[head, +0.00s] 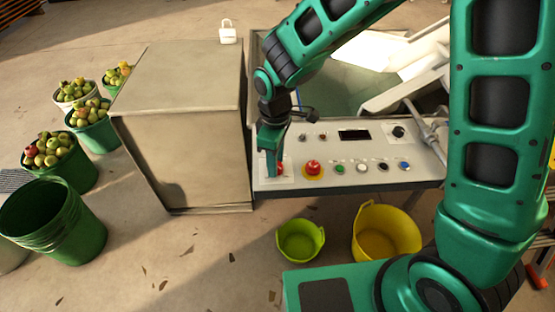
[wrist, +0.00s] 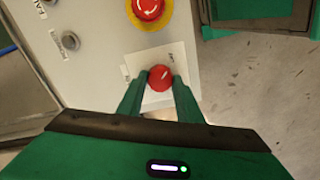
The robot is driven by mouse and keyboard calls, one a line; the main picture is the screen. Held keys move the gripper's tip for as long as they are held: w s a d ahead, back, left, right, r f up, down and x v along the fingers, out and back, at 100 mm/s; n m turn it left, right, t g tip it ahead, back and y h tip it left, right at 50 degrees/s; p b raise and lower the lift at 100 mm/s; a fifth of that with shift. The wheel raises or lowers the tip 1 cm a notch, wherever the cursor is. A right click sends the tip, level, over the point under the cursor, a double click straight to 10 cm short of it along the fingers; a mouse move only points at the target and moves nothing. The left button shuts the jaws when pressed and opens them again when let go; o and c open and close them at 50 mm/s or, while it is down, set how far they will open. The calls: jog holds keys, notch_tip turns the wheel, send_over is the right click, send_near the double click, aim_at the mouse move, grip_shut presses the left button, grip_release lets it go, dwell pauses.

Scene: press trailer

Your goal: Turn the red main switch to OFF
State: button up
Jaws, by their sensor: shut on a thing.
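The red main switch (wrist: 160,77) sits on a white plate at the corner of the control panel. My gripper (wrist: 160,90) is shut on it, with one green finger on each side. A pale mark on the knob runs at a slant. Labels on the plate are partly covered and too small to read. In the head view my gripper (head: 272,168) points down at the panel's left end and hides most of the red main switch (head: 281,169).
A red emergency button on a yellow ring (head: 313,168) is right beside the switch. The control panel (head: 340,145) carries several other buttons and a dark display. A grey cabinet (head: 185,130) stands close on the left. Green and yellow tubs (head: 388,235) stand below.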

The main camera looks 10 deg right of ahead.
jog(key=shift+d+f, duration=0.1)
jog(key=shift+d, duration=0.15)
jog(key=o, duration=1)
jog(key=shift+o, duration=0.2)
jog(key=shift+a, duration=0.1)
jog(key=shift+r, duration=0.2)
notch_tip(320, 180, up, 10)
jog(key=shift+r, duration=0.2)
jog(key=shift+w, duration=0.1)
